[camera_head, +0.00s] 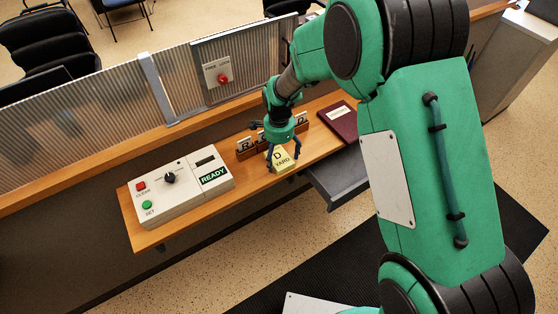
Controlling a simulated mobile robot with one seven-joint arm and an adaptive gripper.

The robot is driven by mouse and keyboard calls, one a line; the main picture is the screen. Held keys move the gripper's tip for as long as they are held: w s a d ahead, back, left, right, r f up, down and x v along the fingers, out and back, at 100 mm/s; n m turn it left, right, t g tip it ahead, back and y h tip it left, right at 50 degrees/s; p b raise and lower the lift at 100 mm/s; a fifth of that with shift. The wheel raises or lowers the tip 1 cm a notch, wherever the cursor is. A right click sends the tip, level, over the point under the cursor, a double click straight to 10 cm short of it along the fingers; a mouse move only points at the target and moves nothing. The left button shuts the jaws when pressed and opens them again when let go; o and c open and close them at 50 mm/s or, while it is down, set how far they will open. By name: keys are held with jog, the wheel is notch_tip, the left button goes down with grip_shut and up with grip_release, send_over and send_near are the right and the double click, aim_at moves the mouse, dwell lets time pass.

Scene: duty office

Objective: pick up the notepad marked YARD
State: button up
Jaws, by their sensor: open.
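The notepad marked YARD (287,163) is a small yellow pad with a large D above the word. It lies on the wooden counter shelf, near its front edge. My gripper (283,157) is open, pointing down, with its dark fingers at the two sides of the pad's upper part. I cannot tell whether the fingers touch the pad. My gripper and wrist hide the space just behind the pad.
A control box (183,189) with CLEAR, SET and READY markings stands left on the shelf (152,238). Behind the pad is a wooden rack (246,153) with lettered cards. A maroon book (341,121) lies right. A grey drawer (340,179) juts out below. A ribbed screen (103,106) rises behind.

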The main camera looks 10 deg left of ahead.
aim_at(279, 157)
dwell(0.5)
jog(key=c, duration=1.3)
jog(key=shift+r, duration=0.1)
jog(key=shift+r, duration=0.55)
notch_tip(279, 157, up, 2)
jog(key=shift+r+p, duration=0.1)
jog(key=shift+p, duration=0.25)
jog(key=s+d, duration=0.2)
jog(key=s, duration=0.2)
jog(key=s+d+r, duration=0.1)
jog(key=s+d, duration=0.2)
jog(key=s, duration=0.2)
jog(key=s+d+p, duration=0.1)
jog(key=s+d, duration=0.2)
jog(key=s, duration=0.1)
jog(key=shift+s+r, duration=0.25)
jog(key=shift+s, duration=0.15)
